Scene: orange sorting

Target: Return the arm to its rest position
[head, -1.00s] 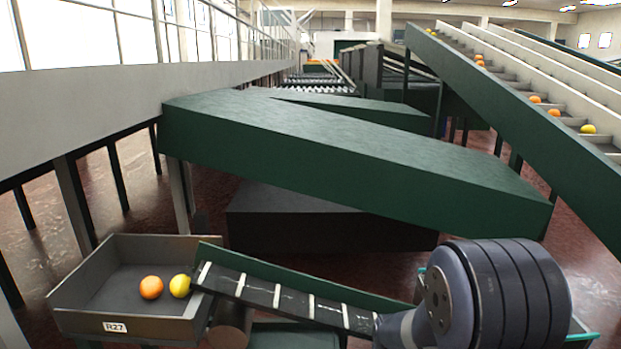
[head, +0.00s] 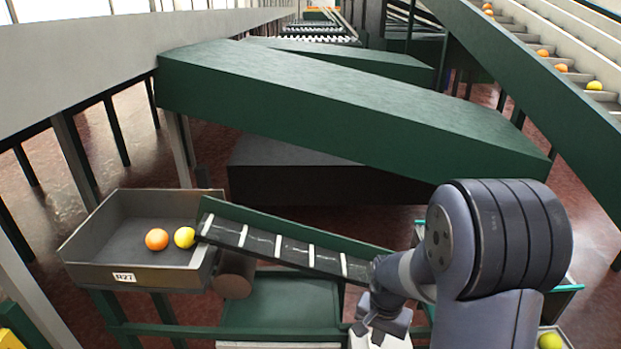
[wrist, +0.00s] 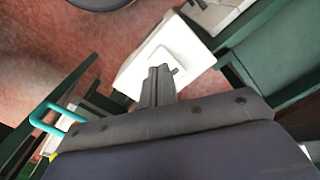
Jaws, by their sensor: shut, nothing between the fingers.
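My arm stands at the right of the head view, with its large dark ringed joint in front. My gripper (head: 377,332) hangs at the lower middle right of the head view, near the lower end of the small conveyor (head: 290,249). In the wrist view my gripper (wrist: 160,72) has its fingers together with nothing between them. A white block-like surface (wrist: 172,55) shows behind the fingertips; I cannot tell how far below it is.
A grey tray labelled R27 (head: 85,248) at the left holds an orange fruit (head: 157,239) and a yellow fruit (head: 184,237). A yellow-green fruit (head: 550,341) lies at the lower right. A long green beam (head: 340,110) crosses behind. A teal handle (wrist: 45,118) shows in the wrist view.

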